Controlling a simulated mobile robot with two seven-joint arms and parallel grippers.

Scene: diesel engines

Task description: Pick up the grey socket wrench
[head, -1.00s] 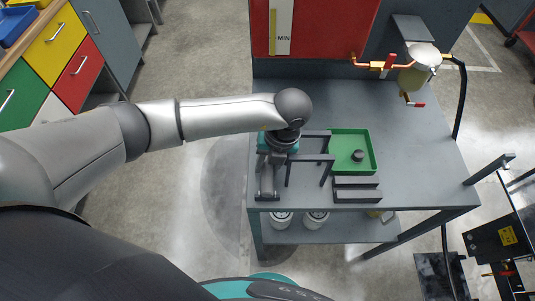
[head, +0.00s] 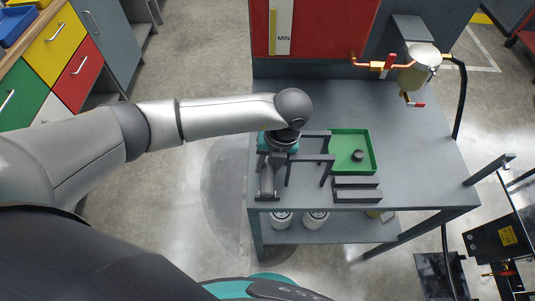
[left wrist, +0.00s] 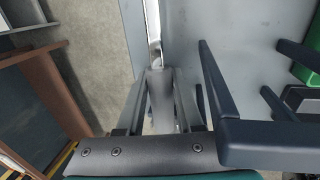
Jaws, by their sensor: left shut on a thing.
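The grey socket wrench (left wrist: 160,95) shows in the left wrist view between my left gripper's fingers, with a bright metal part running up past the fingertips. My left gripper (left wrist: 161,80) is shut on it. In the head view my left gripper (head: 267,183) points down at the left front of the grey worktable (head: 420,150), beside the dark rack. The wrist hides much of the grip there, and I cannot tell whether the wrench still touches the tabletop. My right gripper is in neither view.
A dark frame rack (head: 316,158) stands close to the right of my left gripper. Beyond it are a green tray (head: 369,135) holding a small dark round part and a dark slotted block (head: 357,189). A red panel (head: 340,25) rises behind.

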